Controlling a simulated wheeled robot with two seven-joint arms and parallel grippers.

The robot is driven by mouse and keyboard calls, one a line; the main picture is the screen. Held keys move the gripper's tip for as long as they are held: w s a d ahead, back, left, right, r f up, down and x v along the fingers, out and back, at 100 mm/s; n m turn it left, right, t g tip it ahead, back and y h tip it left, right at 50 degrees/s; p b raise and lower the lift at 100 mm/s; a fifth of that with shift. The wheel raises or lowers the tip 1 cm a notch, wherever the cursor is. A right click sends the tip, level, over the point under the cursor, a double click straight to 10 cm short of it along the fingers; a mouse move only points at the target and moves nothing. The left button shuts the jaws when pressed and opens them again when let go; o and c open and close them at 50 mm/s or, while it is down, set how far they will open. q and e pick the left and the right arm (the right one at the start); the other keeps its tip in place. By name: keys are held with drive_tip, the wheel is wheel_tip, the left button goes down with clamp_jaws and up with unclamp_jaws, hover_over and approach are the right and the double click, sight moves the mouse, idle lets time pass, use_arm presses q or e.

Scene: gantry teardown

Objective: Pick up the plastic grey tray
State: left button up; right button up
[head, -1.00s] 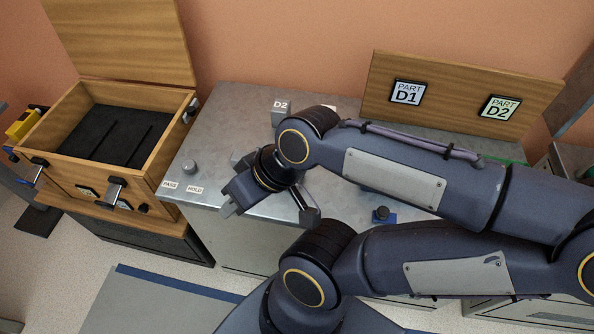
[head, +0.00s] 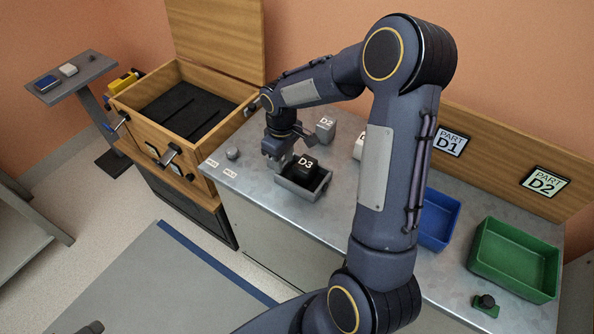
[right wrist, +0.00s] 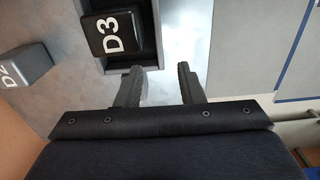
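The grey tray (head: 318,190) lies on the metal bench and holds a black block marked D3 (head: 304,166). In the right wrist view the corner of the tray (right wrist: 158,45) and the D3 block (right wrist: 112,33) show close up. My right gripper (head: 277,160) is at the tray's left end. Its fingers (right wrist: 160,88) are apart with nothing held between them; one finger overlaps the tray's edge in the picture, and contact cannot be told. A small dark part at the bottom left edge of the head view may belong to my left arm; its finger state is hidden.
A grey D2 block (head: 326,128) stands behind the tray. A blue bin (head: 440,218) and a green bin (head: 515,260) are at the right of the bench. An open wooden box (head: 190,105) stands at left. My right arm hides part of the bench.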

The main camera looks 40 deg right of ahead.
sight(284, 179)
wheel_tip(284, 179, down, 8)
drive_tip(key=shift+w+f+p, duration=0.15)
drive_tip(key=shift+p, duration=0.3)
clamp_jaws()
